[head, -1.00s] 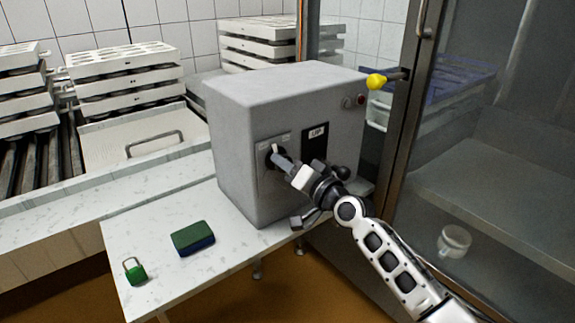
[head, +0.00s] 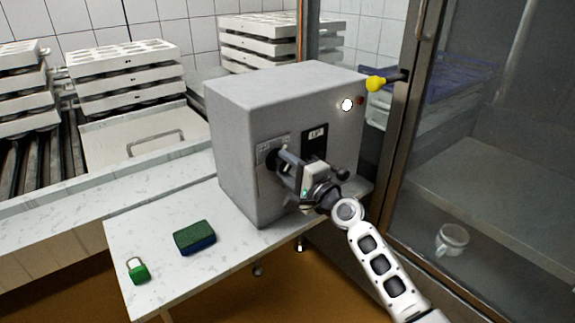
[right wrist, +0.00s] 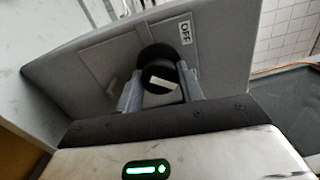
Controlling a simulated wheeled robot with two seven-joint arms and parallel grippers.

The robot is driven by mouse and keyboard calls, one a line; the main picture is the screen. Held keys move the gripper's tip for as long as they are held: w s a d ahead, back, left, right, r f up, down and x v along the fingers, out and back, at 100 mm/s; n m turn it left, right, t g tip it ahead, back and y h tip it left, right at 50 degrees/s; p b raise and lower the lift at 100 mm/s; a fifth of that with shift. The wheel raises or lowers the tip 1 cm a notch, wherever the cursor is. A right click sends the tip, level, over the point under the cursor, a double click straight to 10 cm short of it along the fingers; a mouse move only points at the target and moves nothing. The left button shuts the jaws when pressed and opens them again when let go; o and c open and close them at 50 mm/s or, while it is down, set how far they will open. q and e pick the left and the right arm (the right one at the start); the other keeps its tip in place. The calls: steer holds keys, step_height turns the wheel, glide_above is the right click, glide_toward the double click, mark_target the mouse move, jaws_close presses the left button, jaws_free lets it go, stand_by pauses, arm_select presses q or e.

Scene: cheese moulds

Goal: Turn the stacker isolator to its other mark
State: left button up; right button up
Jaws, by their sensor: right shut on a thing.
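The stacker isolator is a round black knob (right wrist: 157,75) with a white pointer bar, set in a plate on the front of a grey box (head: 285,85). In the right wrist view an OFF label (right wrist: 186,33) sits at the knob's upper right, and the pointer lies nearly level across the picture, not towards OFF. My right gripper (right wrist: 160,95) has its two fingers on either side of the knob, shut on it. In the head view the right gripper (head: 285,165) hides most of the knob. My left gripper is not in view.
A small dark display reading UP (head: 316,133) and a white-lit lamp (head: 347,105) are on the box. A green padlock (head: 138,271) and green-blue sponge (head: 194,238) lie on the marble-look table (head: 150,225).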

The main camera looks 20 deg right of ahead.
steer(key=shift+m, duration=0.7)
steer(key=o, duration=1)
steer(key=v, duration=1.6)
steer(key=shift+b, duration=0.4)
